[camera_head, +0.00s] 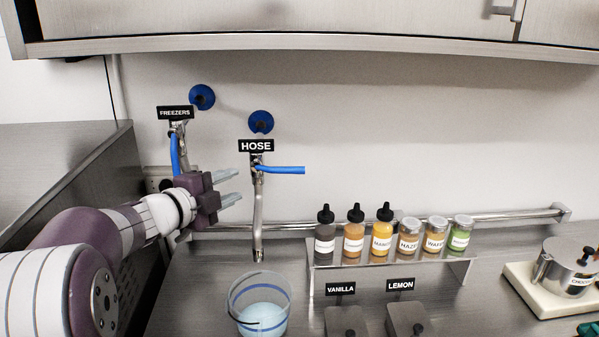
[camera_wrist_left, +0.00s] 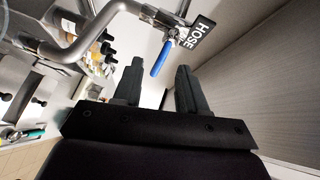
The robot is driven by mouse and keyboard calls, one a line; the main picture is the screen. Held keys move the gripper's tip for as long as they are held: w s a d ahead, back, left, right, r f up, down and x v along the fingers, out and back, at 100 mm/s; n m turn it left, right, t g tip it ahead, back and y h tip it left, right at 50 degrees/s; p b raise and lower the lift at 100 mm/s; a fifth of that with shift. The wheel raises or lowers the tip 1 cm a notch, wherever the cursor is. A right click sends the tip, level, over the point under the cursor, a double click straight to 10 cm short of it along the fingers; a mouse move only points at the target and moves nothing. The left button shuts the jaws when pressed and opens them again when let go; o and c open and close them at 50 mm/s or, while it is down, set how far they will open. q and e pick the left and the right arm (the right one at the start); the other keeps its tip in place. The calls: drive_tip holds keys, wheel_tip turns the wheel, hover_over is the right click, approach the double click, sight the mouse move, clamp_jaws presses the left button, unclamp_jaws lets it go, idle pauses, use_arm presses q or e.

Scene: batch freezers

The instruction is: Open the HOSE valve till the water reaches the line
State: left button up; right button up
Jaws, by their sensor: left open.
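The HOSE tap has a black HOSE label (camera_head: 256,146) and a blue lever valve (camera_head: 281,169) that points right in the head view. Its spout (camera_head: 258,225) hangs above a clear bucket (camera_head: 238,307) holding pale blue water (camera_head: 262,318), with a blue line around the wall above the water. My left gripper (camera_head: 233,187) is open and empty, just left of the HOSE tap and apart from it. In the left wrist view the blue lever (camera_wrist_left: 161,58) shows beyond and between the open fingers (camera_wrist_left: 156,82). My right gripper is not in view.
A FREEZERS tap with its label (camera_head: 175,113) and blue lever stands left of the HOSE tap, close to my arm. A bottle rack (camera_head: 390,259) stands to the right, behind the VANILLA and LEMON containers. A cabinet (camera_head: 300,22) overhangs above.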

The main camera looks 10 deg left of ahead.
sight(290, 171)
use_arm(q)
drive_tip(key=w+d+m+h+p, duration=0.1)
drive_tip(key=w+d, duration=0.1)
drive_tip(key=w+d+m+p, duration=0.1)
drive_tip(key=w+d, duration=0.1)
drive_tip(key=d, duration=0.1)
drive_tip(key=w+d+h+p, duration=0.1)
drive_tip(key=w+d, duration=0.2)
drive_tip(key=shift+w+d+r+m+g+h, duration=0.1)
drive_tip(key=shift+d+r+m+g+h, duration=0.2)
drive_tip(key=shift+m+g, duration=0.1)
drive_tip(key=p+x, duration=0.1)
drive_tip(key=x, duration=0.2)
drive_tip(key=shift+d+f, duration=0.15)
drive_tip(key=shift+d, duration=0.05)
drive_tip(key=shift+w+d+f, duration=0.1)
drive_tip(key=shift+w+d, duration=0.2)
drive_tip(key=shift+d, duration=0.05)
drive_tip(key=shift+a, duration=0.25)
clamp_jaws()
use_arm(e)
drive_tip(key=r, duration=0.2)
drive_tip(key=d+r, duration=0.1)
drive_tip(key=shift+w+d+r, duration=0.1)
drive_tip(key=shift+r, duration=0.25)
